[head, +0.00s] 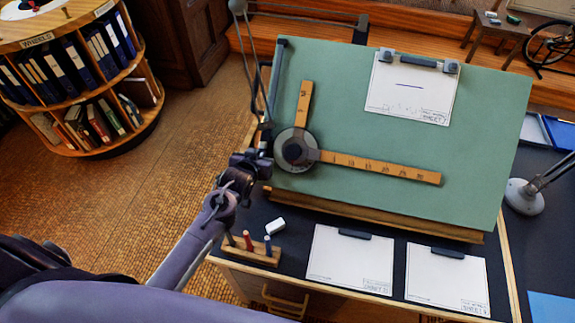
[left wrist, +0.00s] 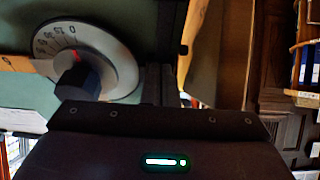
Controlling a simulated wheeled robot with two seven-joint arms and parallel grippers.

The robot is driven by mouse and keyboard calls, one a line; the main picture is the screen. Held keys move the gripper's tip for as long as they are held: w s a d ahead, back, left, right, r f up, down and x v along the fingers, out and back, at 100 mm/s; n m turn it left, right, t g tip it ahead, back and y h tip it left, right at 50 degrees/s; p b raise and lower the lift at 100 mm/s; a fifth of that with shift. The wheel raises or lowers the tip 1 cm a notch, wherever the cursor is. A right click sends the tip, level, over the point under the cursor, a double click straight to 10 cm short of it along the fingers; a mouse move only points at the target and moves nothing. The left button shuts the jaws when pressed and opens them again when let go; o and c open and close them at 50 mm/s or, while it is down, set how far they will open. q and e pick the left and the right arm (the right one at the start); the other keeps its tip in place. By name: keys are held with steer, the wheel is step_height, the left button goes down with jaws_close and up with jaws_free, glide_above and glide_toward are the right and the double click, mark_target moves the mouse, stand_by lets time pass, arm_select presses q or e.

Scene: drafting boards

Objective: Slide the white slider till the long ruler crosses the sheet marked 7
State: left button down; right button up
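The long wooden ruler (head: 380,167) runs rightward from the round dial head (head: 282,163), low on the green board (head: 450,140). It lies well below the white sheet (head: 400,103) clipped at the board's upper right and does not cross it. That sheet has a short dark line and a corner label too small to read surely. My left gripper (head: 264,160) is at the board's left edge beside the dial head. Its fingers are too dark to tell open or shut. The dial head (left wrist: 122,62) also fills the left wrist view's upper left. I cannot make out the white slider. My right gripper is out of view.
A short ruler (head: 304,103) points up from the dial. Two more sheets (head: 348,270) (head: 446,280) lie on the dark desk below the board. A pen block (head: 262,257) and white eraser (head: 275,226) sit near my left arm. A lamp base (head: 524,197) stands right.

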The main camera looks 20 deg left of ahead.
arm_select(q)
steer(key=shift+w+a+r+p, duration=0.1)
steer(key=shift+w+r+p, duration=0.3)
steer(key=shift+w+r, duration=0.5)
steer(key=shift+w+r+p, duration=0.8)
steer(key=shift+w+r, duration=0.6)
steer(key=shift+r, duration=0.15)
steer(key=shift+w+a+r+p, duration=0.1)
steer(key=shift+w+r+p, duration=0.3)
steer(key=shift+w+r, duration=0.6)
steer(key=shift+f, duration=0.15)
steer(key=shift+w+r, duration=0.3)
steer(key=shift+r, duration=0.15)
steer(key=shift+w+a+r+p, duration=0.15)
steer(key=shift+w+r+p, duration=0.65)
steer(key=shift+w+r, duration=2.1)
steer(key=shift+w, duration=0.1)
